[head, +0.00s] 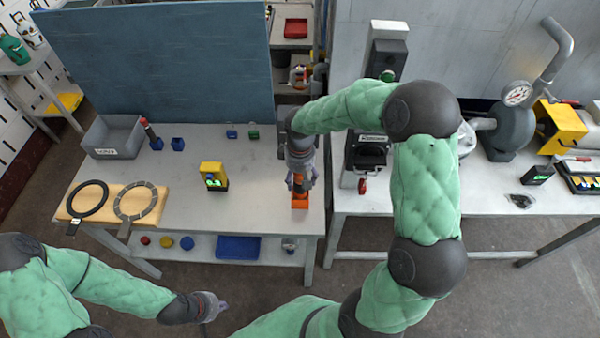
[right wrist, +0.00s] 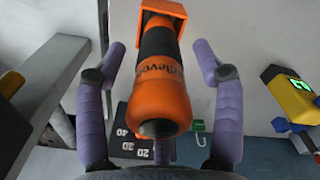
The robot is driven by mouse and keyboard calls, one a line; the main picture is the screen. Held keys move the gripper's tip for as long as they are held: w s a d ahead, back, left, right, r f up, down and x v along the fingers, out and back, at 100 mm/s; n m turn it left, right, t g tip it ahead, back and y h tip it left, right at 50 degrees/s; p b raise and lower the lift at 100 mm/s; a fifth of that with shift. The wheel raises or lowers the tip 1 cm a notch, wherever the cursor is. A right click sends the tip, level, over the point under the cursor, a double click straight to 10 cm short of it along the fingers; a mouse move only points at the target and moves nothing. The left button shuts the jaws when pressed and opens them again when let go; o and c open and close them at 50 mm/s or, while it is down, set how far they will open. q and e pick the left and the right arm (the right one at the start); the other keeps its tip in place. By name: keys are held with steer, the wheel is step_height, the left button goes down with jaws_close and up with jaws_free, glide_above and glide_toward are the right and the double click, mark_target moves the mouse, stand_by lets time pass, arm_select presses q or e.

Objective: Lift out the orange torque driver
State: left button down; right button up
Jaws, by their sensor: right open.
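The orange torque driver (right wrist: 160,95), with a black band at its middle, stands in a square orange holder (right wrist: 162,9) in the right wrist view. In the head view the holder (head: 300,201) sits at the table's right front corner, and my right gripper mostly hides the driver. My right gripper (head: 301,182) points down over it. In the right wrist view its purple fingers (right wrist: 160,58) are open on either side of the driver, with gaps showing. My left gripper (head: 212,306) is low in front of the table, away from the driver; its finger opening is too small to tell.
A yellow device with a green display (head: 213,176) stands left of the holder. A grey bin (head: 112,137) and a wooden board (head: 102,203) with two rings are further left. The table's middle (head: 200,145) is mostly clear. Another workbench (head: 450,202) stands to the right.

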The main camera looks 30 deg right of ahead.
jaws_close()
steer(key=c, duration=0.8)
jaws_free()
steer(key=c, duration=0.6)
steer(key=shift+o, duration=0.2)
steer(key=shift+r+p, duration=2.7)
steer(key=shift+r, duration=1.1)
